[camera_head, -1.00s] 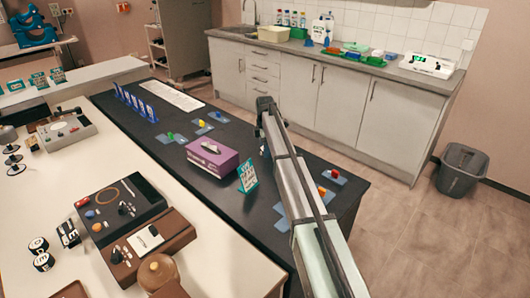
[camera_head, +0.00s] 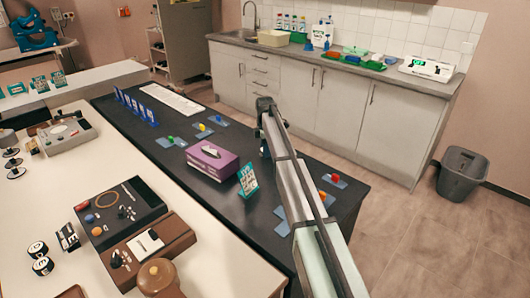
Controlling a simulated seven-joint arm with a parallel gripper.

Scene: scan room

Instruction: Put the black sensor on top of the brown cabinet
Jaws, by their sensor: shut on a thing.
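My arm reaches out over the black-topped bench, and its dark end with my gripper (camera_head: 265,150) hangs near the bench's far edge, right of the purple tissue box. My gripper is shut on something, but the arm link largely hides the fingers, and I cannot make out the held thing. I cannot pick out the black sensor with certainty. A tall grey-brown cabinet (camera_head: 186,45) stands at the back left, well away from my gripper. Its top is cut off by the picture edge, and I cannot tell if it is the brown cabinet.
The black bench (camera_head: 240,225) holds the tissue box (camera_head: 212,160), a teal sign (camera_head: 248,180) and several small coloured pieces on blue plates. White cupboards (camera_head: 330,105) line the back wall. Brown and black devices (camera_head: 150,240) fill the near pale table. Open floor lies right, with a grey bin (camera_head: 463,175).

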